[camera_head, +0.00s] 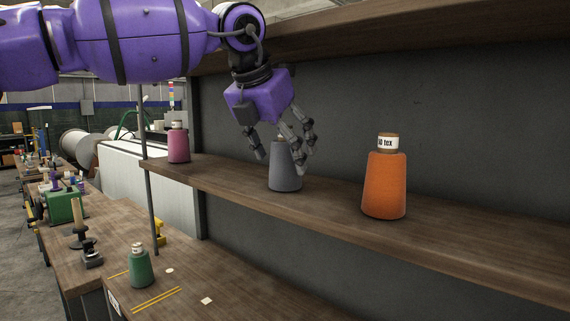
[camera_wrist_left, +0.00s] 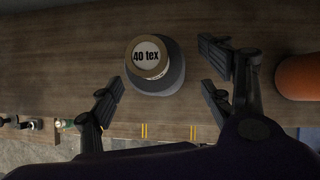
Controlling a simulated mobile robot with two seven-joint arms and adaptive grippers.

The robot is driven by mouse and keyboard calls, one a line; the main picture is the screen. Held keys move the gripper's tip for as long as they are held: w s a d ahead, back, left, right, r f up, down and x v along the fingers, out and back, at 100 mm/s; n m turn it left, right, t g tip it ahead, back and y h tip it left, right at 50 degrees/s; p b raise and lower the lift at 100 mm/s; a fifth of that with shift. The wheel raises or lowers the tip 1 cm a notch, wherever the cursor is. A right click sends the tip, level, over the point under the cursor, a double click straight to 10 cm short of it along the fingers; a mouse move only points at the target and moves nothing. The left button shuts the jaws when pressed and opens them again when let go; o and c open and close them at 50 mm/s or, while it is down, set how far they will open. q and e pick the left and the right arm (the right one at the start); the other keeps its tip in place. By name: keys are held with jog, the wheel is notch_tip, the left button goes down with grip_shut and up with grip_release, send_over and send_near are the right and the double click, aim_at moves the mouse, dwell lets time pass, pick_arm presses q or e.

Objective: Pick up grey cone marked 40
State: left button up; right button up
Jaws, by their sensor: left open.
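The grey cone (camera_head: 285,172) stands upright on the wooden shelf (camera_head: 340,219), between a pink cone and an orange cone. In the left wrist view the grey cone (camera_wrist_left: 172,82) is seen from above, with "40 tex" on its top. My left gripper (camera_head: 282,163) is open just above and around the upper part of the cone, hiding its top in the head view. In the left wrist view the open fingers (camera_wrist_left: 166,93) lie on either side of the cone, with gaps visible. My right gripper is not in view.
The orange cone (camera_head: 384,185) stands to the right on the same shelf, and the pink cone (camera_head: 178,145) to the left. The upper shelf (camera_head: 400,30) overhangs. A green cone (camera_head: 140,268) stands on the lower bench (camera_head: 220,270). A thin post (camera_head: 150,210) rises at the shelf's left end.

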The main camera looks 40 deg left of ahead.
aim_at(286, 163)
pick_arm(q)
jog(key=x, duration=0.3)
jog(key=shift+w+f, duration=0.25)
jog(key=shift+f, duration=0.05)
jog(key=shift+s, duration=0.1)
jog(key=shift+r, duration=0.1)
jog(key=c, duration=1.4)
